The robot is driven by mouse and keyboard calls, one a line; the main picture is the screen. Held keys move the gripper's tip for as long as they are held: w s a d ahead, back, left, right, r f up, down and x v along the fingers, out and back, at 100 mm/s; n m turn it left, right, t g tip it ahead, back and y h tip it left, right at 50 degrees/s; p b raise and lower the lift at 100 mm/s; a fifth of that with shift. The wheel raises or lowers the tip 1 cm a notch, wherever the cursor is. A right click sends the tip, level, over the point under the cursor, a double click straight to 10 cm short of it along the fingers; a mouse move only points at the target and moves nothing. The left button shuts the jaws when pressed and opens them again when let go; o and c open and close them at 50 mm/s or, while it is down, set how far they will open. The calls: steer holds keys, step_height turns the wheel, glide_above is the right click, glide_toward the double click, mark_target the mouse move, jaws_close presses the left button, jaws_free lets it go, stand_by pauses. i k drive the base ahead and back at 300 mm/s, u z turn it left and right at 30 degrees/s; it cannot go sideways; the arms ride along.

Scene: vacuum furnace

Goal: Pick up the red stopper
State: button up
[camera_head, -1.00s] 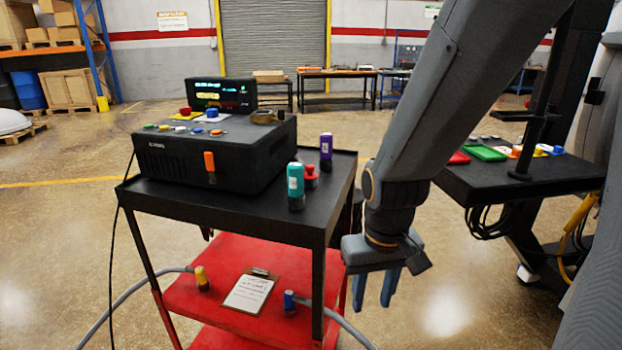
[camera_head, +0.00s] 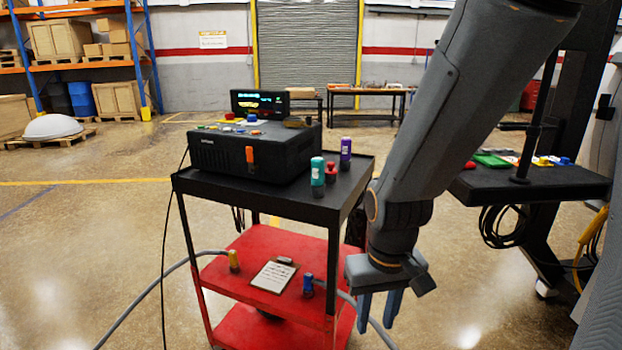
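The red stopper (camera_head: 331,172) stands upright on the black top of the cart (camera_head: 260,199), near its right end. A teal cylinder (camera_head: 318,172) stands just to its left and front, and a purple cylinder (camera_head: 346,153) stands behind it to the right. My gripper (camera_head: 379,308) hangs pointing down, to the right of the cart and lower in the picture than its top. Its two blue fingers are apart with nothing seen between them. The gripper is clear of the stopper.
A black control box (camera_head: 235,152) with an orange switch fills the cart's left part. A second black table (camera_head: 540,184) stands at right.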

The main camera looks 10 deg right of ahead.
mark_target(329, 174)
steer(key=u, duration=0.75)
steer(key=i, duration=0.7)
steer(key=z, duration=0.65)
